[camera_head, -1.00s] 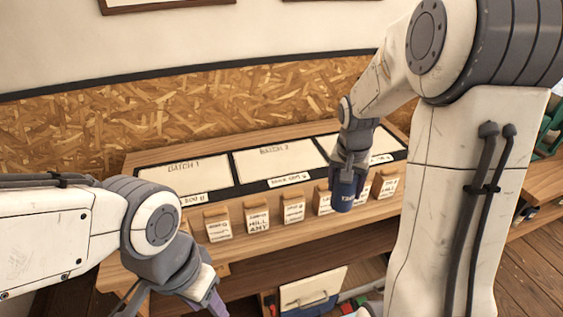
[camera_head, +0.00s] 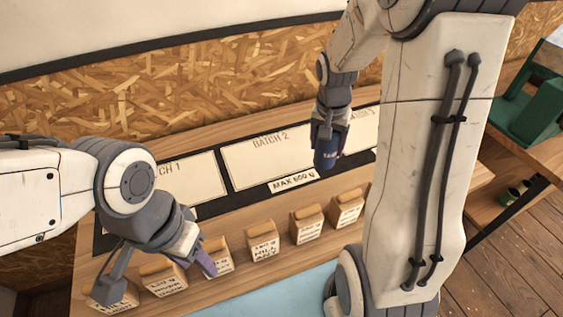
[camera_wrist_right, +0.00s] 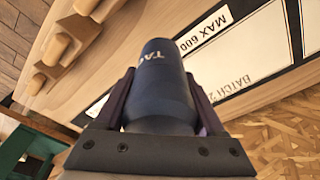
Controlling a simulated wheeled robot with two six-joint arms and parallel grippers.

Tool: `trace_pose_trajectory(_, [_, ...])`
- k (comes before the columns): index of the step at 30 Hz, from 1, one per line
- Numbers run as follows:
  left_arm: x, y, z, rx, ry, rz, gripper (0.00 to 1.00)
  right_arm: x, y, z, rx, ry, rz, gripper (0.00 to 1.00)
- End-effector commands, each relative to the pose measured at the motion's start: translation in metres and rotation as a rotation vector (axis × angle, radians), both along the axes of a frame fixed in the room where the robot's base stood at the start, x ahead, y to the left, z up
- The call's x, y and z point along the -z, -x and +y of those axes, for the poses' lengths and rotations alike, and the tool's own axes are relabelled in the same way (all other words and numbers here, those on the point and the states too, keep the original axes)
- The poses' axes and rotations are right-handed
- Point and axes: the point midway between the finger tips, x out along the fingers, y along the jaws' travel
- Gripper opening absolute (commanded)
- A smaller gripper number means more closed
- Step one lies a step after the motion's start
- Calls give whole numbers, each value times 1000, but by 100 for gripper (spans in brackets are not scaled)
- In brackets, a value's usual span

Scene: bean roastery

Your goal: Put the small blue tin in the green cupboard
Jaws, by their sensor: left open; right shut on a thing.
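The small blue tin (camera_head: 327,155) hangs under my right gripper (camera_head: 329,136), above the batch board on the bench. My right gripper is shut on it; the right wrist view shows the dark blue tin (camera_wrist_right: 160,85) between the two fingers, with part of its white lettering. My left gripper (camera_head: 158,272) is open and empty, over the bench at the left, near the small tan bags. A green thing (camera_head: 528,118) stands at the far right on a wooden surface, partly cut off by the frame; I cannot tell whether it is the green cupboard.
Several small tan labelled bags (camera_head: 263,243) stand in a row along the bench front. The batch board (camera_head: 190,180) lies flat behind them. A lower shelf at the right holds small dark items (camera_head: 517,190). Wooden floor (camera_head: 510,260) is clear at the lower right.

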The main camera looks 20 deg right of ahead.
Motion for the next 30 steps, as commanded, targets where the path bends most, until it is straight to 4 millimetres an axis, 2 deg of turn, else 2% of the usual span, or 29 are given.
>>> trace_pose_trajectory(1, [5, 0, 0, 0, 0, 0, 50, 7, -1, 0, 0, 0, -1, 0])
trace_pose_trajectory(5, [3, 0, 0, 0, 0, 0, 50, 15, -7, 9, -4, 0, 1, 0])
trace_pose_trajectory(18, [-17, 0, 0, 0, 0, 0, 50, 68, -68, 78, -7, 1, -1, 0])
trace_pose_trajectory(25, [-20, 0, 0, 0, 0, 0, 50, 82, -78, 88, 1, 0, 0, 0])
trace_pose_trajectory(30, [-27, 0, 0, 0, 0, 0, 50, 107, -77, 87, -1, 0, 2, 0])
